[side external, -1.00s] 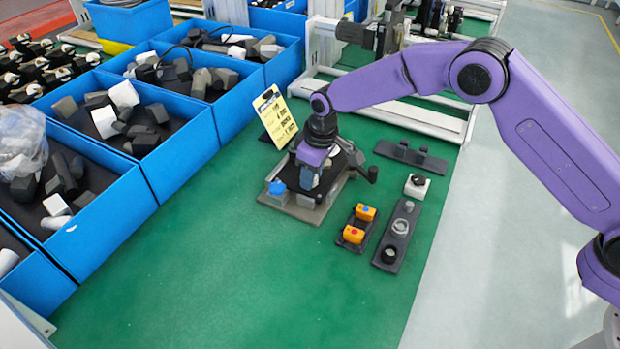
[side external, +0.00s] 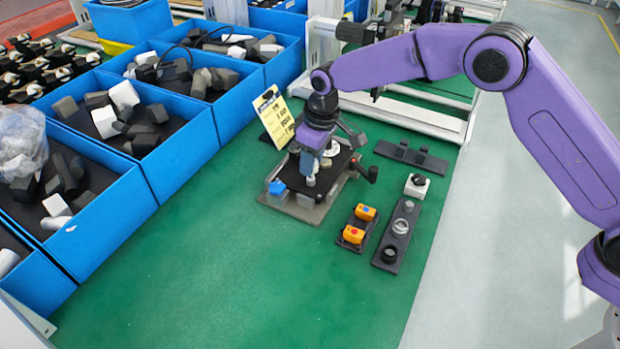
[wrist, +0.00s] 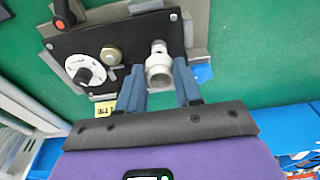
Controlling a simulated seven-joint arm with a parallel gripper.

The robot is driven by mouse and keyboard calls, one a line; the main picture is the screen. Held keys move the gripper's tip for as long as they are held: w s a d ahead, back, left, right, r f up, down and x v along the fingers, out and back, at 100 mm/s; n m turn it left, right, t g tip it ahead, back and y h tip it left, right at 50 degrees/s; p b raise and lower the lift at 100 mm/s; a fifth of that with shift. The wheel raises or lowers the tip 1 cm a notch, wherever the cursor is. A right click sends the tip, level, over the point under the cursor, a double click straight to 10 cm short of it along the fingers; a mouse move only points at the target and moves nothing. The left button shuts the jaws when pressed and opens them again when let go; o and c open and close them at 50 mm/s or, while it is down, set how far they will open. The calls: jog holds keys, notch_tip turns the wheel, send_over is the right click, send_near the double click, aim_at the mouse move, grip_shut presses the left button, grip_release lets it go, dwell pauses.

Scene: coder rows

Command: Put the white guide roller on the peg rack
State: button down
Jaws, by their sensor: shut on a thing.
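The white guide roller (wrist: 159,72) is between the two blue-grey fingers of my gripper (wrist: 158,82) in the wrist view. My gripper is shut on it, over the black plate of a fixture (wrist: 75,44). A narrower pale part shows just beyond the roller; I cannot tell whether the roller is still seated or lifted. In the side view my gripper (side external: 312,178) points down at the front of the fixture (side external: 300,212), with the roller small there. A dark strip (side external: 411,157) with small upright parts, possibly the peg rack, lies to the right, behind a white block.
A dark tray (side external: 384,262) with rings and a small holder with orange blocks (side external: 354,235) lie right of the fixture. The white block (side external: 417,187) has a black knob. A yellow card (side external: 273,115) stands behind the fixture. Blue bins (side external: 113,226) line the left. The green front is clear.

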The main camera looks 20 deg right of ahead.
notch_tip(320, 180, up, 6)
send_over(409, 203)
jog(key=f, duration=0.5)
jog(key=shift+s+d, duration=0.2)
jog(key=shift+s, duration=0.05)
jog(key=shift+f, duration=2.3)
jog(key=shift+f, duration=0.25)
jog(key=shift+f, duration=0.65)
